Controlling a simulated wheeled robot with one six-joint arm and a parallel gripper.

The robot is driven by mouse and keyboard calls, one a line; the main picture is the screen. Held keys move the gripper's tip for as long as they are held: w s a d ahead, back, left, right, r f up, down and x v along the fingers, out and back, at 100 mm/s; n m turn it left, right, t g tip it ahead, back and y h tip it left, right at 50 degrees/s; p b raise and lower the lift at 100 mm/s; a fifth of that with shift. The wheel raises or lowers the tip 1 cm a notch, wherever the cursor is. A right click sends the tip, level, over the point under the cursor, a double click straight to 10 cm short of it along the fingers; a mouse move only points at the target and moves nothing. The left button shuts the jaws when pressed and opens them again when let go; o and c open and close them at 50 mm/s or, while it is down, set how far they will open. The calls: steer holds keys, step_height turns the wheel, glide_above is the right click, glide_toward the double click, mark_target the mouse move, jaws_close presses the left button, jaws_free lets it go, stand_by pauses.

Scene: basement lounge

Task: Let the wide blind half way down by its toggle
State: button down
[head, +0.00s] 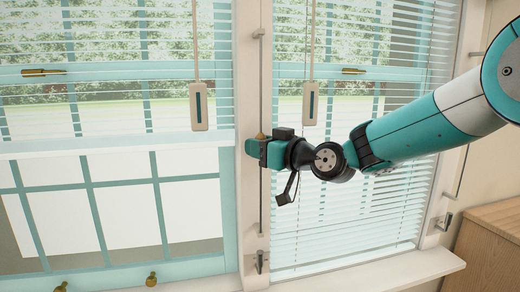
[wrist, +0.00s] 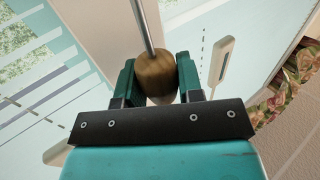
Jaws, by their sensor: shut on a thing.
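The wide blind (head: 110,146) hangs at the left in the head view; its pale bottom rail is level with my gripper, with bare panes below. Its top and left end are out of view. My gripper (head: 256,149) is at the post between the two windows. In the wrist view my gripper (wrist: 156,78) is shut on a rounded wooden toggle (wrist: 155,70) on a thin grey line. In the head view only the top of the toggle (head: 261,135) shows above the fingers. The line (head: 262,75) runs up and down the post.
A narrower blind (head: 340,230) hangs low at the right, behind my arm. Pale slotted pendants hang before the left blind (head: 199,107) and right blind (head: 310,103). A metal hook (head: 260,262) is low on the post. A wooden cabinet (head: 490,250) stands at lower right.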

steer(key=c, duration=0.7)
jaws_free()
steer(key=shift+c, duration=0.2)
steer(key=b+v, duration=0.5)
steer(key=v, duration=1.2)
steer(key=shift+d, duration=0.2)
steer(key=shift+s, duration=0.15)
